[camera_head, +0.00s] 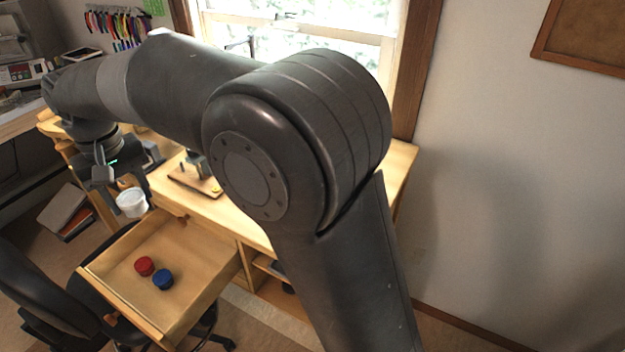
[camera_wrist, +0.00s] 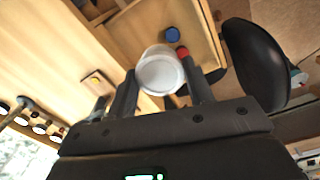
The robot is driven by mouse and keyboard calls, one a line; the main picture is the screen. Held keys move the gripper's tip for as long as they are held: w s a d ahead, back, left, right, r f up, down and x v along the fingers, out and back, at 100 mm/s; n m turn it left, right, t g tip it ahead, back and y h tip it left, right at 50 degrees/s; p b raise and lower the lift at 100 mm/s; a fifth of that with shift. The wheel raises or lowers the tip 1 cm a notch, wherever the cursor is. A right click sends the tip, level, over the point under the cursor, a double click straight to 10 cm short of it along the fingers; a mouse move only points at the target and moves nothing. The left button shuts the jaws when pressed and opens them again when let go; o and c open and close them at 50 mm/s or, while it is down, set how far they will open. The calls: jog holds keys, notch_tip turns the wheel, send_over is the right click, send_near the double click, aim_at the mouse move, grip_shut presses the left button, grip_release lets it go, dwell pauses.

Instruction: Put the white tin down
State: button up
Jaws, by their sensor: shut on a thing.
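The white tin (camera_head: 131,202) is held by my gripper (camera_head: 120,190) at the left of the head view, near the far left corner of the open drawer. In the wrist view the white tin (camera_wrist: 160,72) sits between the two fingers of my gripper (camera_wrist: 162,88), which is shut on it. The tin appears to be held above the level of the drawer; the exact height is hard to tell.
The open wooden drawer (camera_head: 120,268) holds a red tin (camera_head: 145,266) and a blue tin (camera_head: 163,279), with bare floor around them. The wooden desk (camera_head: 230,217) stands behind it. A dark chair (camera_head: 40,295) is at the left. Books (camera_head: 66,212) lie on the floor.

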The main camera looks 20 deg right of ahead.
jog(key=r, duration=0.2)
jog(key=shift+w+d+r, duration=0.25)
jog(key=shift+d+r, duration=0.1)
jog(key=w+d+m, duration=0.2)
jog(key=w+d, duration=0.3)
jog(key=d, duration=0.8)
jog(key=w+d+m, duration=0.2)
jog(key=w+d, duration=0.2)
jog(key=d, duration=0.8)
jog(key=s+d+m, duration=0.2)
jog(key=s+d, duration=0.1)
jog(key=d, duration=1.2)
jog(key=s+d+m, duration=0.2)
jog(key=s+d, duration=0.1)
jog(key=d, duration=1.3)
jog(key=w+a+f, duration=0.2)
jog(key=f, duration=0.2)
jog(key=w+a+f, duration=0.3)
jog(key=f, duration=0.1)
jog(key=w+a+f, duration=0.2)
jog(key=a+f, duration=0.1)
jog(key=f, duration=0.1)
jog(key=shift+w+a, duration=0.1)
jog(key=shift+w, duration=0.2)
jog(key=shift+w+a+f, duration=0.15)
jog(key=shift+a+f, duration=0.05)
jog(key=shift+f, duration=1.9)
